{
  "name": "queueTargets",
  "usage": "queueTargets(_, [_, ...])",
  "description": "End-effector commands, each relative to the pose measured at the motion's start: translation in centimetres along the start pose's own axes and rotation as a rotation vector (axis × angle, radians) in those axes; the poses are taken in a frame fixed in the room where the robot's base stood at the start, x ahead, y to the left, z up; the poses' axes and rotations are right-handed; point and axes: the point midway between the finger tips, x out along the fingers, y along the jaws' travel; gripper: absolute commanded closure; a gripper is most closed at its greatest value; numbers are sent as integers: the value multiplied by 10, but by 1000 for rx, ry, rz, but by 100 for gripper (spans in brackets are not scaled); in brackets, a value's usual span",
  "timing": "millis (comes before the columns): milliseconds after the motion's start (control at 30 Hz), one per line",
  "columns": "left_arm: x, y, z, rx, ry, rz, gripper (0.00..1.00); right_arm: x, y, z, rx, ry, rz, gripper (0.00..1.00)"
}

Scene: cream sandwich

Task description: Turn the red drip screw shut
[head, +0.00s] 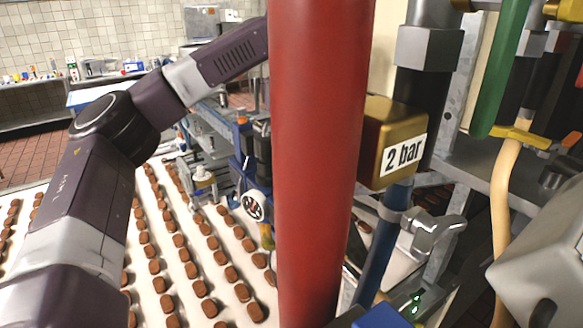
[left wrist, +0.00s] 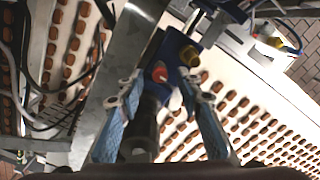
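The red drip screw (left wrist: 160,73) shows in the left wrist view as a small red knob on a blue fitting (left wrist: 178,50). My left gripper (left wrist: 158,88) is open, with one blue-padded finger on each side of the picture. The screw appears between and slightly beyond the fingertips; no contact is visible, and the exact depth cannot be told. In the head view my left arm reaches up and right until it passes behind a red pipe, so its gripper is hidden there. I cannot make out the screw in the head view.
The thick red pipe (head: 318,150) blocks the middle of the head view. A brass block marked "2 bar" (head: 390,140) and a metal clamp (head: 432,232) are right of it. A pale conveyor (head: 150,310) carries rows of brown pieces. Dark cables (left wrist: 22,70) hang at left.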

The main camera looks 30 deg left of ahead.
Motion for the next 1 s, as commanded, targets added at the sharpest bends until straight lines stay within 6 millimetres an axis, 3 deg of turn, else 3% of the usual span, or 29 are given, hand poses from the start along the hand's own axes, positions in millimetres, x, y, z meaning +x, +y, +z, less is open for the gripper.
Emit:
queueTargets(200, [11, 0, 0, -1, -1, 1, 67, 0, -6, -3, 2, 4, -6, 60])
queueTargets(467, [12, 0, 0, -1, -1, 2, 67, 0, -16, -6, 3, 9, -19, 60])
queueTargets(800, [12, 0, 0, -1, -1, 2, 100, 0, -12, -5, 1, 8, -14, 60])
queueTargets(1000, [12, 0, 0, 4, -1, 2, 100, 0, -8, -4, -1, 7, -9, 60])
